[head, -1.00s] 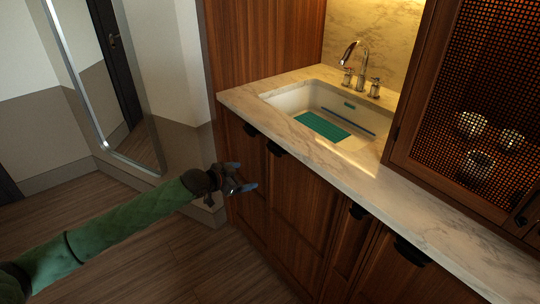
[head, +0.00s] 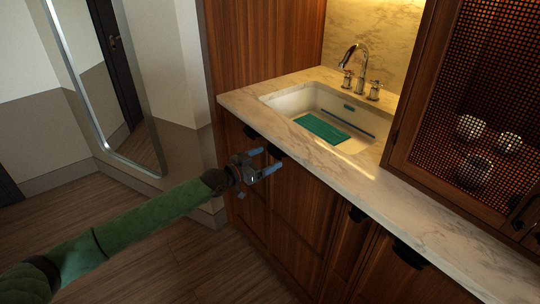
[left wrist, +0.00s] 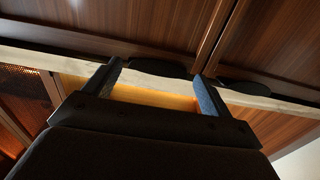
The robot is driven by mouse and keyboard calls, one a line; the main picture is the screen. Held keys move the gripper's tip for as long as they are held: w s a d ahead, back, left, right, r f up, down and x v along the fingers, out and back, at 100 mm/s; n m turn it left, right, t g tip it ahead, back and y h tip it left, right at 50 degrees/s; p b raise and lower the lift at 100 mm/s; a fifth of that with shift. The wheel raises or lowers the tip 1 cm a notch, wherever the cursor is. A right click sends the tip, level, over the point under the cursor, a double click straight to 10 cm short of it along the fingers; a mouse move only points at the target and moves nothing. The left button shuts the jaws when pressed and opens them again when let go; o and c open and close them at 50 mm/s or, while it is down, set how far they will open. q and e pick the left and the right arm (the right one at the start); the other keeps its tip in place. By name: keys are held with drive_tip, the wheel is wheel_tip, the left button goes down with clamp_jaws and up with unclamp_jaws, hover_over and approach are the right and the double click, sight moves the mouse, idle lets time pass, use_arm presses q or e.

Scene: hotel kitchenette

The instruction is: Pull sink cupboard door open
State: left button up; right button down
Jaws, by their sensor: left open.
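The sink cupboard has two brown wooden doors under the counter, a left door (head: 252,200) and a right door (head: 297,205). Both look shut. Each has a dark handle near its top: a left handle (head: 250,132) and a right handle (head: 276,150). My left gripper (head: 266,161) is open and empty, just in front of the doors near the right handle. In the left wrist view, one dark handle (left wrist: 158,68) appears between the two fingertips (left wrist: 157,70); a second handle (left wrist: 252,87) lies to the right. Contact cannot be told. My right gripper is out of view.
A marble counter (head: 365,165) with a white sink (head: 290,103) and a faucet (head: 351,58) runs above the doors. More dark handles (head: 408,252) are along the front to the right. A mesh-front cabinet (head: 465,110) stands on the counter. The floor (head: 190,262) at left is clear.

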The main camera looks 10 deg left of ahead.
use_arm(q)
drive_tip(key=shift+x, duration=1.15)
drive_tip(key=c, duration=1.2)
drive_tip(key=shift+o, duration=0.2)
drive_tip(key=shift+s+p, duration=0.15)
drive_tip(key=shift+p, duration=0.15)
